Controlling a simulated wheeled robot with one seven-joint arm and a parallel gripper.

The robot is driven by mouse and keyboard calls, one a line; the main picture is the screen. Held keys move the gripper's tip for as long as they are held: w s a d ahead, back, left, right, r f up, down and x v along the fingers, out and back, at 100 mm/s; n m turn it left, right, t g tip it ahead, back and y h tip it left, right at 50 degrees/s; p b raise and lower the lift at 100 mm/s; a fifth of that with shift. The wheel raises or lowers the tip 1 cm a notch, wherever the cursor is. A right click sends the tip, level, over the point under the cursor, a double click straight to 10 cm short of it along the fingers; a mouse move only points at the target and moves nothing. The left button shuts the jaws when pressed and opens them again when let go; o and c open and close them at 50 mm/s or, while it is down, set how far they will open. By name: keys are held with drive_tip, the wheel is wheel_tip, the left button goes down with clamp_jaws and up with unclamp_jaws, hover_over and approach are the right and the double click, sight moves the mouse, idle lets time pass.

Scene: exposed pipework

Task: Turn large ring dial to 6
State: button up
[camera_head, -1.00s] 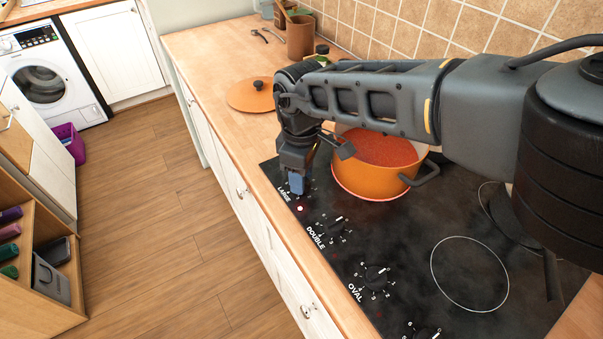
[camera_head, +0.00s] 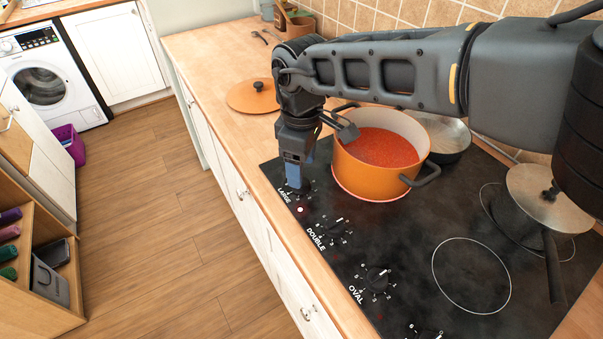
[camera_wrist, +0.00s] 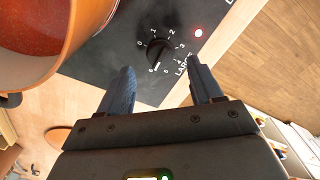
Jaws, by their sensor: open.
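The large ring dial (camera_wrist: 158,50) is a round black knob with white numbers around it and the word LARGE beside it. In the wrist view its white mark points down toward the 6 end of the scale. In the head view the dial (camera_head: 303,187) is partly hidden behind my gripper (camera_head: 297,176). My gripper is open and empty. In the wrist view its two blue-grey fingers (camera_wrist: 163,84) are spread apart on the near side of the dial, with the knob clear of them.
An orange pot (camera_head: 365,170) of red food stands on the hob close beside my gripper. A red light (camera_wrist: 198,33) glows near the dial. The double dial (camera_head: 331,229) and oval dial (camera_head: 376,280) lie nearer. An orange lid (camera_head: 252,97) rests on the worktop.

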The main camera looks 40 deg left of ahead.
drive_tip(key=shift+r+b, duration=0.3)
drive_tip(key=shift+r, duration=1.75)
